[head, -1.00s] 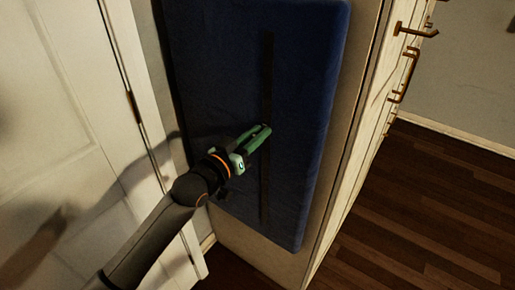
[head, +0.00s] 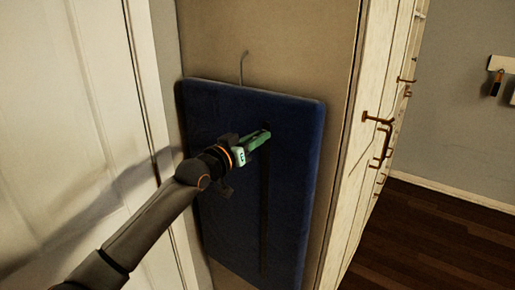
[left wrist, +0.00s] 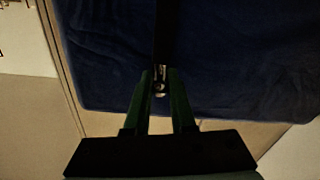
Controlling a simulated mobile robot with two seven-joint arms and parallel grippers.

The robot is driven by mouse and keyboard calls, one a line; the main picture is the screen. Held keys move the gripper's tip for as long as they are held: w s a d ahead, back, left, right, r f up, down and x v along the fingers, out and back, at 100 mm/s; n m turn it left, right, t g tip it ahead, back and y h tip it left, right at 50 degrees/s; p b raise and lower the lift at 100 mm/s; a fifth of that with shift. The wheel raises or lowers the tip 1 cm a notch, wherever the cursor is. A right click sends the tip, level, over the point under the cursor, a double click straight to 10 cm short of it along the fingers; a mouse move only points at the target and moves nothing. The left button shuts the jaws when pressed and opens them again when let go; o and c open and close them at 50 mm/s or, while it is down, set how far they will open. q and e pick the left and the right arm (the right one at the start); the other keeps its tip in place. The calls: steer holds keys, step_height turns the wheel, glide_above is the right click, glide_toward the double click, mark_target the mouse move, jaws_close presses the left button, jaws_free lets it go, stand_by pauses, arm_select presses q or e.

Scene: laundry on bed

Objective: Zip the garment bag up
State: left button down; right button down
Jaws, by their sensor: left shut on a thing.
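The dark blue garment bag (head: 225,125) hangs flat from a hook against the side panel of a cabinet. A dark vertical zipper strip (head: 264,210) runs down its front. My left gripper (head: 266,134) has green fingers and is at the upper part of the strip, near the bag's top edge. In the left wrist view, a small metallic zipper pull (left wrist: 160,88) sits between the fingertips of the left gripper (left wrist: 161,82), which are shut on it. The bag (left wrist: 230,50) fills the upper part of that view. My right gripper is not in view.
A white panelled door (head: 75,100) stands close on the left. The white cabinet (head: 385,80) on the right has protruding brass handles (head: 380,135). The dark wood floor (head: 430,235) at the lower right is clear.

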arm_select(q)
steer(key=shift+r, duration=0.45)
steer(key=c, duration=0.9)
jaws_free()
steer(key=shift+f, duration=0.1)
steer(key=shift+f, duration=0.1)
steer(key=shift+s+a, duration=0.1)
steer(key=b+v, duration=0.2)
steer(key=v, duration=1)
steer(key=shift+s, duration=0.1)
